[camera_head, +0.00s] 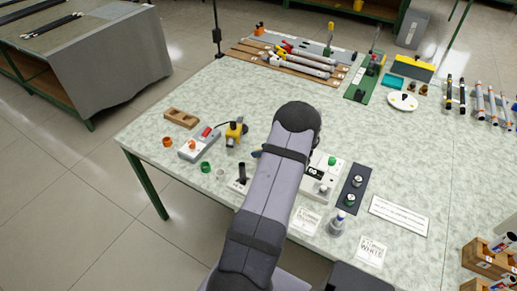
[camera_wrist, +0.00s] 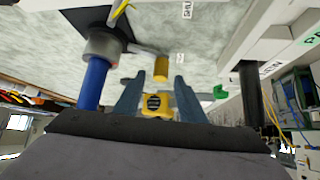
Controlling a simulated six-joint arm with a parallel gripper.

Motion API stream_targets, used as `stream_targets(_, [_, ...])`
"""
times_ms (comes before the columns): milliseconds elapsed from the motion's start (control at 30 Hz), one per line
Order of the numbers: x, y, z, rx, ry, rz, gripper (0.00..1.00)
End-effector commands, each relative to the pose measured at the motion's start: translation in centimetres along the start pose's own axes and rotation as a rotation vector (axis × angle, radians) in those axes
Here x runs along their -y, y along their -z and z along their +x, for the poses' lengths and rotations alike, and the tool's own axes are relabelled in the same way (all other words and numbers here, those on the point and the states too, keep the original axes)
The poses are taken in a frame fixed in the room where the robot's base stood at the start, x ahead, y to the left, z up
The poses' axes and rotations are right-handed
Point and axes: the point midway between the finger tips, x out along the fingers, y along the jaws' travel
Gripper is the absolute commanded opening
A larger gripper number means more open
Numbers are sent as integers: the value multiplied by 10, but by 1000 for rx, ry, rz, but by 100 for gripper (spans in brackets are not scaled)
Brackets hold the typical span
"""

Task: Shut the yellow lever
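In the wrist view my gripper (camera_wrist: 158,92) has its two blue-grey fingers apart. A yellow cylinder (camera_wrist: 161,68) shows in the gap beyond the fingertips, and a yellow block with a dark round label (camera_wrist: 157,104) shows between the fingers. These look like parts of the yellow lever, but I cannot tell how they join or whether a finger touches them. A yellow and black device (camera_head: 236,131) stands on the table just left of my arm. Another upright handle with a yellow top (camera_head: 329,36) stands at the back.
A blue bar with a grey collar (camera_wrist: 93,82) stands close left of my fingers in the wrist view; a black post (camera_wrist: 250,95) is at right. A white box with a green button (camera_head: 332,161) is right of my arm. Rods lie at the back (camera_head: 305,63).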

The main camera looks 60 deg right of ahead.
Motion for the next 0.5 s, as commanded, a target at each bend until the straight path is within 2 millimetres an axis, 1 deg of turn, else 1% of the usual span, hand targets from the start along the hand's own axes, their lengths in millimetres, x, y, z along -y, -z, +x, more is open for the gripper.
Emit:
stream_targets(100, [0, 1, 12, 1, 2, 1, 37])
stream_targets(233, [0, 0, 22, 1, 1, 1, 37])
stream_targets(500, [0, 0, 28, 0, -1, 1, 37])
